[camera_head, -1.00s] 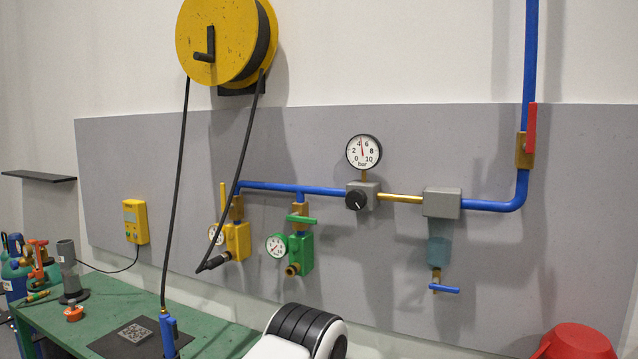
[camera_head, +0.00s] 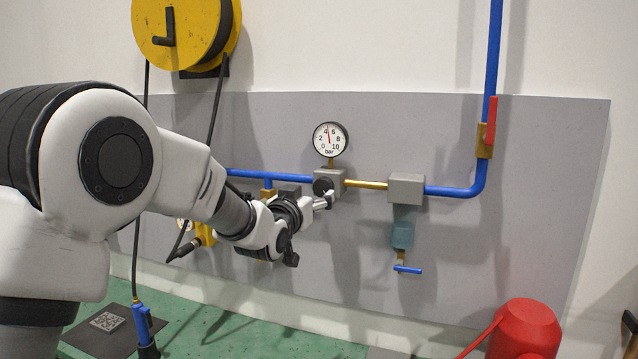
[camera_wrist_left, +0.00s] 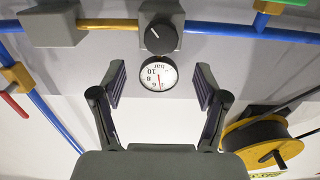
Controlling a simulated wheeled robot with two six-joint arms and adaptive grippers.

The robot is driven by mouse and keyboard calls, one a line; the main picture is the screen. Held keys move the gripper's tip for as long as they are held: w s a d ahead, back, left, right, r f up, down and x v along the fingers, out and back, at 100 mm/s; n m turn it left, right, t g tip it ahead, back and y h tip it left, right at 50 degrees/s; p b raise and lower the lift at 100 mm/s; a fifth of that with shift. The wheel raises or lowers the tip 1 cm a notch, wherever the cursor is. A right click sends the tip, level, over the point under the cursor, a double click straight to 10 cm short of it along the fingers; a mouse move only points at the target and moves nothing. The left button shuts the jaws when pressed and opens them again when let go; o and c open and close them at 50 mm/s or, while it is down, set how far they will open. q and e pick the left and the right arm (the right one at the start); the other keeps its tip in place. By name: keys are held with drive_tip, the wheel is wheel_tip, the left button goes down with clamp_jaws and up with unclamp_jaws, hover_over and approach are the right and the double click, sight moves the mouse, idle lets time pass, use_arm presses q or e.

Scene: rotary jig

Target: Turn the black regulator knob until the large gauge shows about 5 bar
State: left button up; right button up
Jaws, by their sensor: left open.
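The black regulator knob (camera_head: 321,186) is on the front of a grey block (camera_head: 331,178) on the blue pipe. It also shows in the left wrist view (camera_wrist_left: 159,38), with a white pointer line. The large gauge (camera_head: 330,139) stands above it; its needle points slightly left of straight up, between 4 and 6. The gauge appears upside down in the left wrist view (camera_wrist_left: 157,74). My left gripper (camera_head: 326,200) is close to the knob, just below it in the head view. Its fingers (camera_wrist_left: 160,78) are open and empty, apart from the knob. My right gripper is not in view.
A grey filter block (camera_head: 406,188) with a blue drain handle (camera_head: 407,269) is to the right. A red-handled valve (camera_head: 490,122) is on the riser pipe. A yellow hose reel (camera_head: 190,30) hangs at upper left. My arm hides much of the lower left panel.

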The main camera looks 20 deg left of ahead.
sight(322, 186)
use_arm(q)
drive_tip(key=w+p, duration=0.4)
drive_tip(key=w, duration=0.3)
drive_tip(key=shift+w, duration=0.7)
drive_tip(key=shift+s+d, duration=0.1)
drive_tip(key=c, duration=1.2)
drive_tip(key=shift+o, duration=0.2)
drive_tip(key=shift+f+m+b, duration=0.4)
drive_tip(key=shift+m+b, duration=0.1)
drive_tip(key=shift+b, duration=0.7)
drive_tip(key=shift+r+m+b, duration=0.1)
drive_tip(key=shift+m+b, duration=0.2)
drive_tip(key=shift+b, duration=0.05)
drive_tip(key=shift+r, duration=0.25)
